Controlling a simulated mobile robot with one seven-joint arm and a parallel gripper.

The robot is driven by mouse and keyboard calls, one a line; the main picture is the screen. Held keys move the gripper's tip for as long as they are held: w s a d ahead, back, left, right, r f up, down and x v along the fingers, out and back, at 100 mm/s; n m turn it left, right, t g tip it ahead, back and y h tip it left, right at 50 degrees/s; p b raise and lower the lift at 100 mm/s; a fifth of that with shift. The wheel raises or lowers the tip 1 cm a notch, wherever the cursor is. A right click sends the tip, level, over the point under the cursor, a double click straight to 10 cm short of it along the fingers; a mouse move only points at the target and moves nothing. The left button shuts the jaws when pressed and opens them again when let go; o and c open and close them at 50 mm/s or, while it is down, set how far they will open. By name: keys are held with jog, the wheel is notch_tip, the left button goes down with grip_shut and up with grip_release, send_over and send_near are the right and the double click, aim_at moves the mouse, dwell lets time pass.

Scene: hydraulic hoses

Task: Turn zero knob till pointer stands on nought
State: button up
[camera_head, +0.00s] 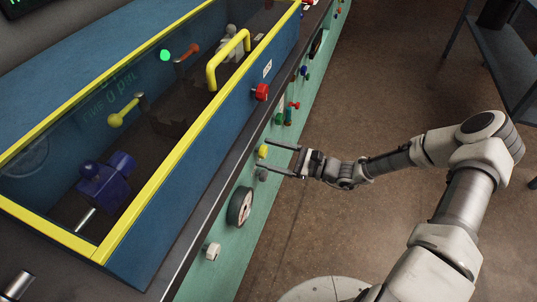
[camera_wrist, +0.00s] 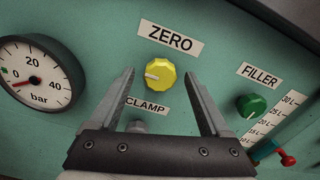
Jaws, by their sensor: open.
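The yellow zero knob (camera_wrist: 160,73) sits on the green panel below a ZERO label (camera_wrist: 171,39). A pale mark on the knob points left. My gripper (camera_wrist: 159,75) is open, with one finger on each side of the knob in the wrist view and a gap showing on both sides. In the head view my gripper (camera_head: 264,153) reaches the panel from the right, and the yellow knob (camera_head: 263,151) shows at its fingertips. The bar gauge (camera_wrist: 38,75) is cut by the left picture edge. Its red pointer (camera_wrist: 32,79) lies near the 0; the exact reading is unclear.
The CLAMP label (camera_wrist: 148,105) and a grey knob (camera_wrist: 138,126) lie below, partly hidden by my gripper. A green FILLER knob (camera_wrist: 251,104) and a red-handled valve (camera_wrist: 287,160) are to the right. A yellow-framed case (camera_head: 190,140) stands above the panel.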

jog(key=shift+w+a, duration=0.1)
jog(key=shift+a, duration=0.15)
grip_shut()
dwell(0.3)
